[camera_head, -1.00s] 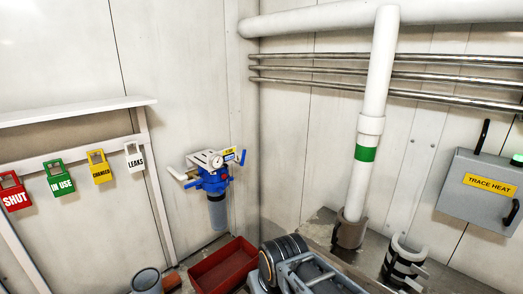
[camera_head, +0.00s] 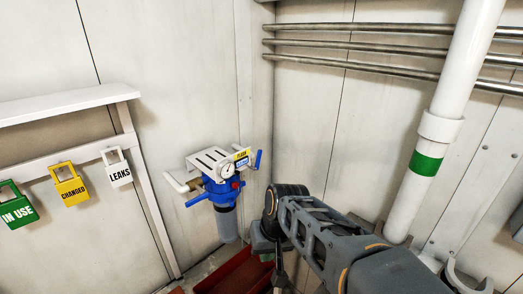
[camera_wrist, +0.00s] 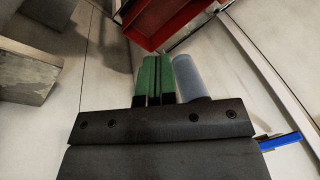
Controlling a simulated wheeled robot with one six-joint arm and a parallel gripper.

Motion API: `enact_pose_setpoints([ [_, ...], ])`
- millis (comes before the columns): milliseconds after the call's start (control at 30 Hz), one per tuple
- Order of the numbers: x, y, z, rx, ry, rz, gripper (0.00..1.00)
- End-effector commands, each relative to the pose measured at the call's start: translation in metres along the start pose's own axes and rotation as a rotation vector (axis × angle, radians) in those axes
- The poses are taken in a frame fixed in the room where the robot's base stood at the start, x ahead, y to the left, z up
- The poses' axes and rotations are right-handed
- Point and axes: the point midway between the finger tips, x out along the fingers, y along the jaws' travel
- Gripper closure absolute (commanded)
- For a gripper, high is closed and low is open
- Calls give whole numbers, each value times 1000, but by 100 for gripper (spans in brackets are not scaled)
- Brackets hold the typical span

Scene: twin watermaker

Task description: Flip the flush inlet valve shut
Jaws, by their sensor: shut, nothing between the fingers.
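The blue filter unit (camera_head: 220,188) hangs on the wall in the head view, with a white top bracket, a round gauge and a grey bowl. A blue lever (camera_head: 258,159) stands nearly upright at its right, beside a small yellow tag (camera_head: 241,155) whose text is too small to read surely. Another blue lever (camera_head: 197,200) slants at its left. My gripper (camera_wrist: 155,78) has its green fingers shut and empty in the wrist view, with the bowl (camera_wrist: 190,78) behind and beside them. A blue lever (camera_wrist: 281,141) shows at the right, apart from the fingers.
A red tray (camera_head: 232,274) lies on the floor below the unit, partly behind my arm. Hanging tags, including a white LEAKS tag (camera_head: 117,167), are at the left. A white pipe (camera_head: 442,128) with a green band stands at the right.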

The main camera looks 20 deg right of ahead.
Motion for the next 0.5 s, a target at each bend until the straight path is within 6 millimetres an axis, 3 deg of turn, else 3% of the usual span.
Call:
enact_pose_setpoints([
  [167,-22,-6,-62,257,-207,-348,100],
  [267,-36,2,-105,360,-261,-593,100],
  [367,-50,20,-144,424,-267,-818,100],
  [500,-70,62,-189,470,-213,-1113,100],
])
